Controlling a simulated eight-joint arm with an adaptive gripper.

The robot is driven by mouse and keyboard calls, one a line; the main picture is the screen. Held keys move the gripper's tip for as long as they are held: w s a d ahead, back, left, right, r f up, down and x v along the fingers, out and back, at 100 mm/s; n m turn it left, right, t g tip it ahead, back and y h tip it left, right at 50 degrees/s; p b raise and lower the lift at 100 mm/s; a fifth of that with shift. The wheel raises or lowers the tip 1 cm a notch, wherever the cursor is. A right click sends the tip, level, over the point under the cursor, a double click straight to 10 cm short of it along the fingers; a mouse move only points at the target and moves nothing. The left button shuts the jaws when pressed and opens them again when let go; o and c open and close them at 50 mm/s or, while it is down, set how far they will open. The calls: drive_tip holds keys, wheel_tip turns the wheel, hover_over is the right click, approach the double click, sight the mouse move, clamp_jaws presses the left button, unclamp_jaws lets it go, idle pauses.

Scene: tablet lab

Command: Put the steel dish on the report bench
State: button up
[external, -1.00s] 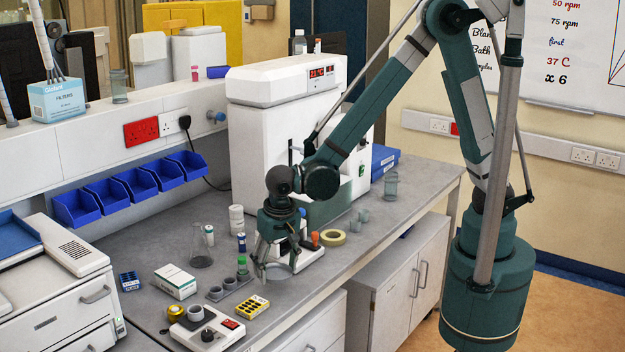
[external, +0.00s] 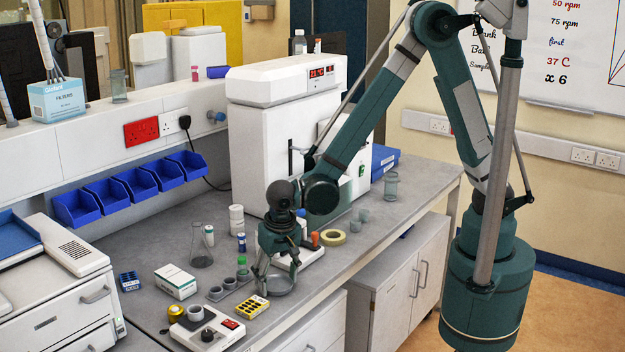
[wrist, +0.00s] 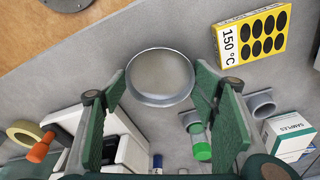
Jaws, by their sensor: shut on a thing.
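My gripper (external: 277,278) is low over the front of the grey bench, and its two fingers stand on either side of the round steel dish (wrist: 160,76). In the wrist view my gripper (wrist: 161,90) is shut on the dish, which lies between the fingertips with its pale inside showing. The dish also shows under the fingers in the external view (external: 278,289). Whether its underside touches the bench is hard to tell. The grey bench top (external: 345,258) runs from front left to back right; no label marks it as the report bench.
Close by are a yellow 150 °C block (external: 252,307), a holder with a green-capped vial (external: 242,267), a white device with an orange knob (external: 314,240) and a tape ring (external: 333,238). A samples box (external: 175,281) and flask (external: 201,246) stand left. Bench right of the tape is fairly clear.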

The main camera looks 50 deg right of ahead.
sight(281, 290)
drive_tip(key=shift+f, duration=0.15)
drive_tip(key=o, duration=0.9)
wheel_tip(281, 290, up, 12)
drive_tip(key=s, duration=0.1)
drive_tip(key=shift+s+a+p, duration=0.3)
drive_tip(key=shift+a+p, duration=0.05)
idle(0.4)
idle(0.7)
